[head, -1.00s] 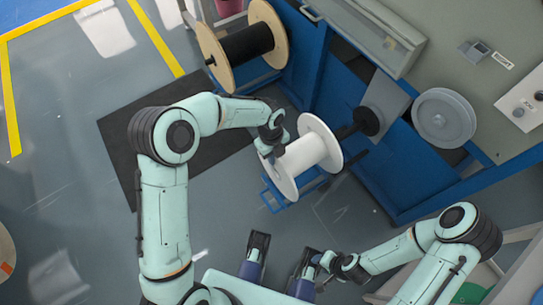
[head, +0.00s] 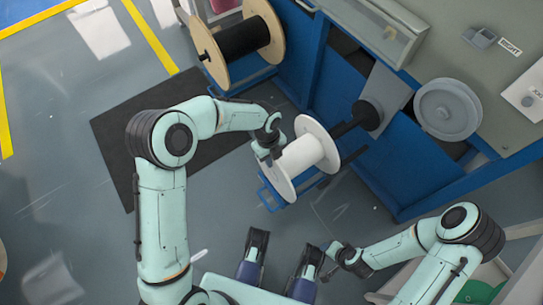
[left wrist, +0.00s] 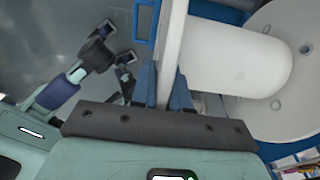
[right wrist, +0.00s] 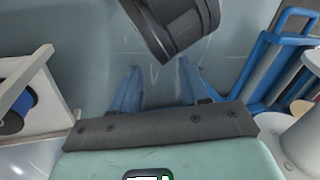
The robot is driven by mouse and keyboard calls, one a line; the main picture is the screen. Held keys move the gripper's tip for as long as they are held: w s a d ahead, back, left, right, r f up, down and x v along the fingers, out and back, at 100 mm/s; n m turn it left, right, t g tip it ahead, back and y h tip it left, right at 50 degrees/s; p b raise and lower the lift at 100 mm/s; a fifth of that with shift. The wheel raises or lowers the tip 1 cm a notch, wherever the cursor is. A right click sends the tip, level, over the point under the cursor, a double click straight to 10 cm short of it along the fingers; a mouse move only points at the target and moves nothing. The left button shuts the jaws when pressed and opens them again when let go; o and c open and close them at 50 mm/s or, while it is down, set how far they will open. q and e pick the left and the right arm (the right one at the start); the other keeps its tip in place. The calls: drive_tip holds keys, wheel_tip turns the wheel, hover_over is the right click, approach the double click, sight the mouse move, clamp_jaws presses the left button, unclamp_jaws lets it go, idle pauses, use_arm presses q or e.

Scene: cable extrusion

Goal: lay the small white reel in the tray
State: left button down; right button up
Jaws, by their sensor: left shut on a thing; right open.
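The small white reel (head: 300,157) is held off the floor in the middle of the head view, its axis slanting. My left gripper (head: 268,143) is shut on the rim of its near left flange. In the left wrist view the flange (left wrist: 173,40) stands edge-on between the fingers, with the white core (left wrist: 235,58) and far flange beyond. My right gripper (head: 328,264) is open and empty; its blue fingers are apart in the right wrist view (right wrist: 160,90). A pale open box with a green disc (head: 482,292) is at lower right; I cannot tell whether it is the tray.
A black shaft (head: 350,125) projects from the blue machine (head: 400,175) close to the reel's far flange. A blue tubular frame (head: 268,197) is below the reel. A grey wheel (head: 448,109) and a large wooden reel (head: 240,38) are nearby. Open floor lies left.

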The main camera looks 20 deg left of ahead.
use_arm(q)
drive_tip(key=shift+f+b, duration=0.95)
drive_tip(key=shift+f, duration=0.8)
use_arm(e)
drive_tip(key=shift+t+h, duration=0.3)
drive_tip(key=shift+t, duration=0.3)
drive_tip(key=shift+w+d+f, duration=0.45)
drive_tip(key=shift+w+f, duration=0.1)
drive_tip(key=shift+w, duration=0.25)
drive_tip(key=shift+w+d+f, duration=0.4)
drive_tip(key=shift+w+f, duration=0.15)
drive_tip(key=shift+w, duration=0.25)
use_arm(q)
drive_tip(key=shift+f, duration=0.4)
use_arm(e)
drive_tip(key=shift+f, duration=0.2)
use_arm(q)
drive_tip(key=c, duration=1)
unclamp_jaws()
drive_tip(key=shift+c, duration=0.2)
